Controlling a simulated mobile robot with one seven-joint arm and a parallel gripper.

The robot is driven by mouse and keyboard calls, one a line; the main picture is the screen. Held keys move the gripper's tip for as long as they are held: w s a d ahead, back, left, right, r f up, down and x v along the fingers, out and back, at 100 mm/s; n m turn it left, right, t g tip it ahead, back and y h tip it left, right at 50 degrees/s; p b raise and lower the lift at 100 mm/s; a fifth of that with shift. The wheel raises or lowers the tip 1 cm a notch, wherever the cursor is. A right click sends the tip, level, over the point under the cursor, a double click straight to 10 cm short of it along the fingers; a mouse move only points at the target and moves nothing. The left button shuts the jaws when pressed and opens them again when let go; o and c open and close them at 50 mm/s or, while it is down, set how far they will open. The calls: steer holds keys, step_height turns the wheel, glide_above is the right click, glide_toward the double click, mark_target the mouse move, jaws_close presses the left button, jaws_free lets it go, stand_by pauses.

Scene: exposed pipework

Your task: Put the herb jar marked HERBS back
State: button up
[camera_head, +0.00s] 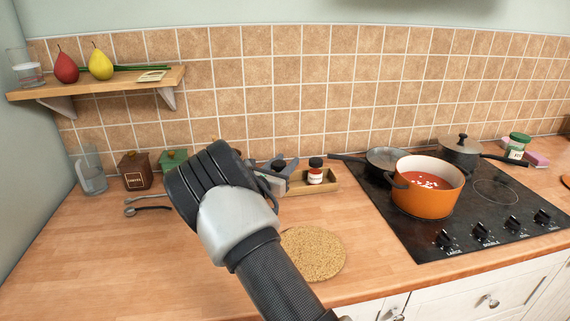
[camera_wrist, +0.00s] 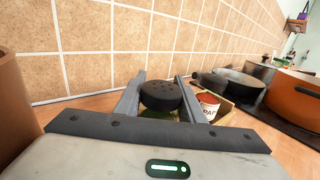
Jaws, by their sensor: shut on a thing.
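My gripper (camera_head: 272,170) is shut on a jar with a perforated black lid (camera_wrist: 161,95). In the wrist view the jar sits between the two fingers, with a little green showing under its lid. Its label does not show there, so I cannot read HERBS on it. In the head view my wrist and fingers cover most of it. The gripper is at the left end of a low wooden tray (camera_head: 330,184). I cannot tell whether the held jar touches the tray floor. A red jar with a dark lid (camera_head: 315,171) stands in the tray, right of my gripper; its label (camera_wrist: 209,108) begins with PA.
The stove (camera_head: 400,220) is right of the tray, with an orange pot (camera_head: 427,200) and grey pans. A round cork mat (camera_head: 313,254) lies in front. Canisters (camera_head: 134,171) and a glass (camera_head: 91,168) stand at the left.

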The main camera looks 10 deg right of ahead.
steer(key=shift+f, duration=0.2)
steer(key=o, duration=1.1)
steer(key=shift+r, duration=0.1)
